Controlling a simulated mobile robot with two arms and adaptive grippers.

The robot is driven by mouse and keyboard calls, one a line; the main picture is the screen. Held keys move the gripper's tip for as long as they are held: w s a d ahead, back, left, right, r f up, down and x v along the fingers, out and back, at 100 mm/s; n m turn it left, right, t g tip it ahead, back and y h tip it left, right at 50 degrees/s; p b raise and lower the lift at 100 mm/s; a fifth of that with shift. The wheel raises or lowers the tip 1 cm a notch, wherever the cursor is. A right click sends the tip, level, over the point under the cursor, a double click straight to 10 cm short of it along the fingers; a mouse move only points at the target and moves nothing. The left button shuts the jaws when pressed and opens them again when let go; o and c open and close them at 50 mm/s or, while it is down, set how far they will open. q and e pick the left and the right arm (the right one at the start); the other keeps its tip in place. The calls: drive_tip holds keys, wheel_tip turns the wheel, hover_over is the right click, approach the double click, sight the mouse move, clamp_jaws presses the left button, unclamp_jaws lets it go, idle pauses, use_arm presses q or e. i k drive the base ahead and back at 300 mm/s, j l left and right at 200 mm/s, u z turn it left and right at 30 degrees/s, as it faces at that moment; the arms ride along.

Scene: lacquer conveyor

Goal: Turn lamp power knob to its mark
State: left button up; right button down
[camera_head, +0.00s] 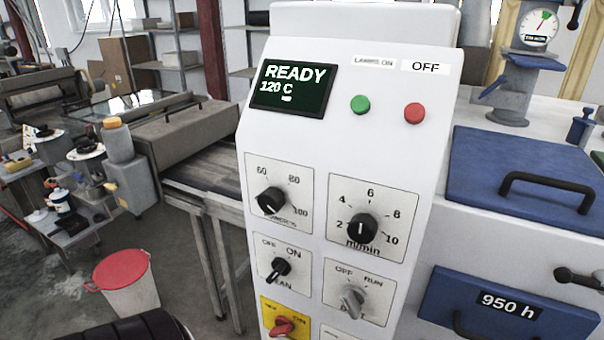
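The lamp power knob appears to be the black knob (270,200) at the upper left of the dial group on the white control panel (300,140). Its plate (302,172) shows 60, 80 and 100, and the small label below it is too blurred to read surely. A short white line on the knob seems to point down and to the right, but it is small. I cannot make out a separate target mark on its scale. No gripper shows in the head view, and nothing touches the knob.
Beside it is a black m/min knob (362,229). Below are a black OFF/ON switch (280,269), a grey OFF/RUN switch (352,300) and a red switch (283,327). Above are a READY 120 C display (291,90), a green button (360,104) and a red button (414,113).

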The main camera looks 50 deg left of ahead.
sight(271, 200)
drive_tip(key=u, duration=1.7)
